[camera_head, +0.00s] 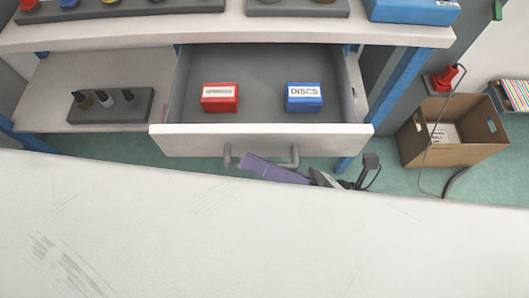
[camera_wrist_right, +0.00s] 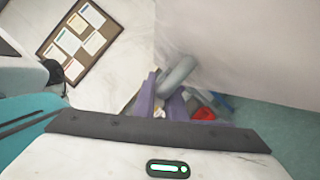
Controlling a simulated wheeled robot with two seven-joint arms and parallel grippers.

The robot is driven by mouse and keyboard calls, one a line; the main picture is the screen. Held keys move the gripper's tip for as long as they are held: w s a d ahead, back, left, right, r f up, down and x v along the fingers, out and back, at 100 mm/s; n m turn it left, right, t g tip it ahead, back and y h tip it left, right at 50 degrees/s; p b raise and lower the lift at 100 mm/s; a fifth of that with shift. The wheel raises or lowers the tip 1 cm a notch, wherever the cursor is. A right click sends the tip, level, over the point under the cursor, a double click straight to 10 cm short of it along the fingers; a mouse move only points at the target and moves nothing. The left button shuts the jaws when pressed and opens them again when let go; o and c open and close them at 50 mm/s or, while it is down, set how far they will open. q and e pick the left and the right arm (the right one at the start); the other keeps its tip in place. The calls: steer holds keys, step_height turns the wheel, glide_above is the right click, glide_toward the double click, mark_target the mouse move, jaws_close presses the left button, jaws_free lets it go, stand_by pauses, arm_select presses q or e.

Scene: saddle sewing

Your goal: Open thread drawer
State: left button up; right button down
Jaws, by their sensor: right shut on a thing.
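The drawer (camera_head: 200,142) under the white bench is pulled out, and its grey inside shows from above. A red box (camera_head: 220,104) and a blue box labelled "DISCS" (camera_head: 304,104) stand apart in it. The drawer has a grey bar handle (camera_head: 294,155) on its front. My right gripper (camera_head: 256,162), with purple fingers, is at the handle and shut on it. In the right wrist view the grey handle (camera_wrist_right: 178,74) shows between the purple fingers (camera_wrist_right: 160,98). My left gripper is not in view.
A white surface (camera_head: 250,235) fills the near part of the head view. A grey holder (camera_head: 110,112) with small bottles stands on the shelf left of the drawer. A cardboard box (camera_head: 455,150) stands on the green floor at right, with a cable hanging beside it.

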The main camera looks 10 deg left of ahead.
steer(key=c, duration=1.8)
jaws_free()
steer(key=b+v, duration=0.1)
steer(key=v, duration=0.9)
steer(key=shift+d, duration=0.2)
steer(key=shift+s, duration=0.1)
